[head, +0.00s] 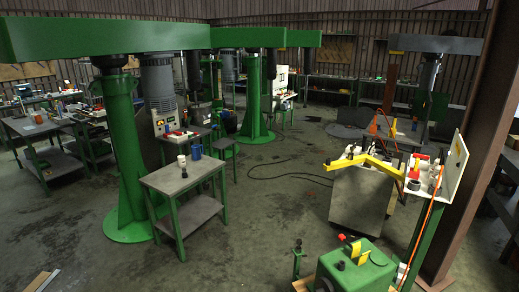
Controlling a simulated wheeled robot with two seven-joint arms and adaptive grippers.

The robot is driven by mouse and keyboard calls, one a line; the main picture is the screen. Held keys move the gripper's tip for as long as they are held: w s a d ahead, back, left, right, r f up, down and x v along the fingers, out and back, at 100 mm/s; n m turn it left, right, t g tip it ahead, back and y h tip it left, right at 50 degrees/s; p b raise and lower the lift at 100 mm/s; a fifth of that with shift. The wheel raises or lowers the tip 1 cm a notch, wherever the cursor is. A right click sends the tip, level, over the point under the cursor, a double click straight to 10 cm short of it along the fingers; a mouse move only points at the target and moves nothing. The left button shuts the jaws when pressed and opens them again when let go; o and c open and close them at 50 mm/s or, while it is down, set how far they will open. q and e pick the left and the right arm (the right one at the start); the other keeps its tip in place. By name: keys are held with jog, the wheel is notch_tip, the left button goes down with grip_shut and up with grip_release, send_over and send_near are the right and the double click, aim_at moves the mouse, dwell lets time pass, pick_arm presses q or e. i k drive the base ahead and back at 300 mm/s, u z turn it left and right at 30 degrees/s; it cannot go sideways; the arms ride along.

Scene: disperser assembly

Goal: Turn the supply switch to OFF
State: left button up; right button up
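A white panel (453,165) with a small yellow and dark label stands at the right on a green post. Red and white parts (415,172) sit just left of it. A light control box (166,124) with small buttons is fixed to the large green disperser (122,150) at the left. The supply switch is too small to tell on either one, and its position cannot be read. Neither of my grippers is in view.
A green-legged table (184,178) with a white cup and a blue cup stands beside the disperser. A metal cabinet (358,200) with a yellow arm over it stands right of centre. A green machine (357,270) is in the near foreground. Open floor (255,225) lies between; a dark cable crosses it.

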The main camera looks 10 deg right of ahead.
aim_at(421, 157)
jog(key=i, duration=4.6)
jog(key=z, duration=1.35)
jog(key=i, duration=2.65)
jog(key=z, duration=3.95)
jog(key=k, duration=0.45)
jog(key=u, duration=0.35)
